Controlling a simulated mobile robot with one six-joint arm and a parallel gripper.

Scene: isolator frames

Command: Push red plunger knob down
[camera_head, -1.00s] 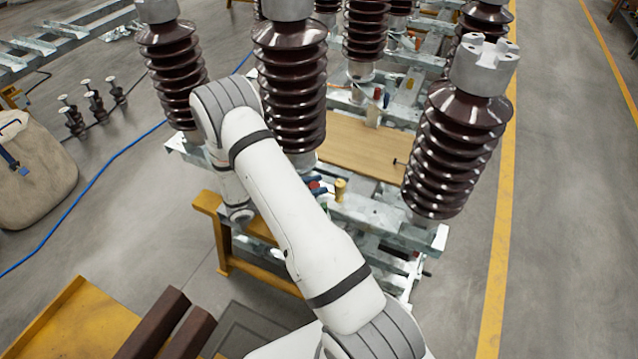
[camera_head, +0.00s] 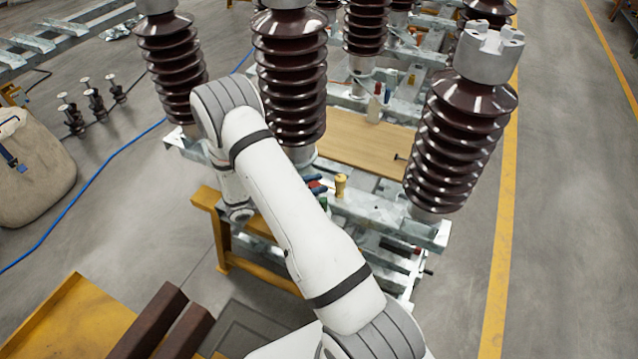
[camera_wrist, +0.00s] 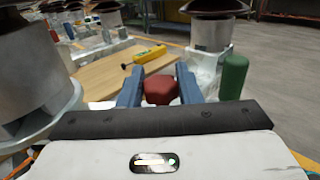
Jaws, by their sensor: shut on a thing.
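In the wrist view the red plunger knob (camera_wrist: 160,91) sits low between the two blue fingers of my gripper (camera_wrist: 159,86). The fingers are shut on it, one on each side. Only the knob's top and near face show; its shaft and base are hidden below the dark bar of my gripper. In the head view my white arm hides the knob and the fingers.
Ribbed brown insulators (camera_head: 462,140) rise close to my arm. Past the knob lie a wooden board (camera_wrist: 105,78) and a yellow device (camera_wrist: 149,54). A green cylinder (camera_wrist: 233,76) stands close on the right. Open floor (camera_head: 565,200) lies on the right.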

